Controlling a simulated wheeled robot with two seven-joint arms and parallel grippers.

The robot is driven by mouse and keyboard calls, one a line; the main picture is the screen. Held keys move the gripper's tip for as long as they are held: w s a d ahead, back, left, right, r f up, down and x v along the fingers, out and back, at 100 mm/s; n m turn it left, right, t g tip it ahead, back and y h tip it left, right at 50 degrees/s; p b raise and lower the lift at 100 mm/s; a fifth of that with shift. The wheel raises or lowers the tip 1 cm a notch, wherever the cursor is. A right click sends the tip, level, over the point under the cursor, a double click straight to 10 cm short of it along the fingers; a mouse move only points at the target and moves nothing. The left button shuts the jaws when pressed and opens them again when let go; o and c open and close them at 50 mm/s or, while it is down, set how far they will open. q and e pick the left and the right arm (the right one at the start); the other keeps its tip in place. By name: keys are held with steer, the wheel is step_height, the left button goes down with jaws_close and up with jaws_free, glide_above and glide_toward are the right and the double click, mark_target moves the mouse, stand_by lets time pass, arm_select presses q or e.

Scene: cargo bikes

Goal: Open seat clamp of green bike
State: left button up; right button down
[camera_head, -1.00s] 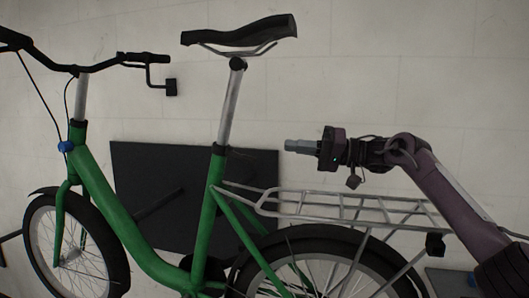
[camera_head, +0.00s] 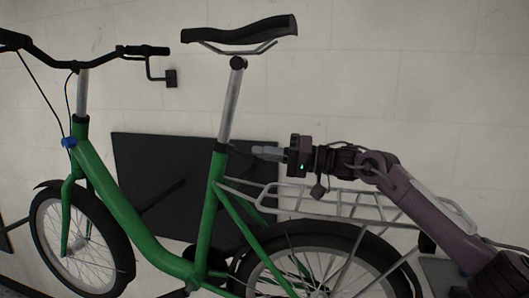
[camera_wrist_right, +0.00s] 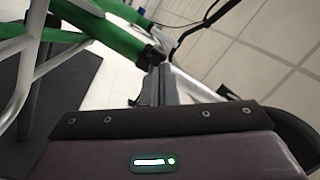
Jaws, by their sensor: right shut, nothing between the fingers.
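The green bike (camera_head: 207,215) stands side-on, its saddle (camera_head: 240,31) on a silver seat post (camera_head: 231,105). The dark seat clamp (camera_head: 222,147) sits at the top of the green seat tube, and whether its lever is open or closed is too small to tell. My right gripper (camera_head: 256,152) is shut and empty. It points left at about clamp height, just right of the clamp, with a small gap in the head view. In the right wrist view the shut fingers (camera_wrist_right: 160,86) point toward the dark clamp area (camera_wrist_right: 150,58) on the green tube. My left gripper is not in view.
The silver rear rack (camera_head: 330,205) lies just below my right forearm, above the rear wheel (camera_head: 320,255). A dark panel (camera_head: 150,165) is behind the frame. The pale wall is clear above my right arm. The handlebar (camera_head: 140,50) is at the upper left.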

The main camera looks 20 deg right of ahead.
steer(key=shift+s+a+f+m+t+h+b, duration=0.1)
steer(key=shift+s+m+t+h+b, duration=0.15)
steer(key=shift+m+t+h+b, duration=0.6)
steer(key=shift+m+t, duration=0.45)
steer(key=shift+t, duration=0.1)
steer(key=shift+s+a+m+t+h+b, duration=0.1)
steer(key=shift+s+m+t+h+b, duration=0.1)
steer(key=shift+m+t+h+b, duration=0.35)
